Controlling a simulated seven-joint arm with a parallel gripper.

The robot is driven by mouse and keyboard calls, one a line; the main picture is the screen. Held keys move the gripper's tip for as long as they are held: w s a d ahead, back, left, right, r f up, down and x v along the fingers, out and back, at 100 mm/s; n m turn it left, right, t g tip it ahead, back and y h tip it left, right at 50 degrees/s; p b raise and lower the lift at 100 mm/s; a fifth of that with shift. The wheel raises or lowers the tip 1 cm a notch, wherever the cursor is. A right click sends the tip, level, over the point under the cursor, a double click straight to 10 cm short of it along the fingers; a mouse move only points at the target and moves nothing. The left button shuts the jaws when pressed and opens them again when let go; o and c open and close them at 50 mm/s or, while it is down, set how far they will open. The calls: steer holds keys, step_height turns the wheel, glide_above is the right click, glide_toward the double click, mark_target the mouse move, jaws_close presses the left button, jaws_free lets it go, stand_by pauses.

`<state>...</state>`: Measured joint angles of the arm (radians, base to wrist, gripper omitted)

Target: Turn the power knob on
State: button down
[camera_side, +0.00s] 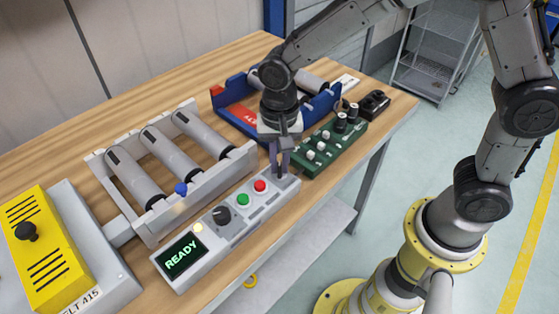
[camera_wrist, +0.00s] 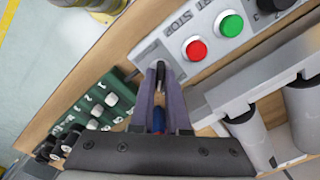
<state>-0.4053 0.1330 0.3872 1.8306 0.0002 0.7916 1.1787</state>
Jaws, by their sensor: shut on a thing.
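The grey control panel (camera_side: 207,241) lies along the table's front edge. It carries a lit READY display (camera_side: 183,255), a glowing lamp (camera_side: 198,228), a black rotary knob (camera_side: 222,215), a green button (camera_side: 243,200) and a red button (camera_side: 260,186). My gripper (camera_side: 280,172) points down at the panel's right end, beyond the red button. In the wrist view, my gripper (camera_wrist: 160,70) is shut on a small dark part (camera_wrist: 160,74) at that end. The fingers mostly hide this part, and I cannot read any label on it.
A green block (camera_side: 328,147) with several white knobs stands close right of my gripper. Behind are a roller conveyor (camera_side: 195,193) with a blue ball (camera_side: 181,188) and a blue tray (camera_side: 232,88). A yellow box (camera_side: 45,255) stands at left. Open floor lies beyond the table's front edge.

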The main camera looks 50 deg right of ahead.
mark_target(280, 167)
steer(key=shift+r, duration=0.1)
stand_by(0.3)
steer(key=c, duration=0.9)
jaws_free()
step_height(280, 167, up, 14)
steer(key=shift+d, duration=0.1)
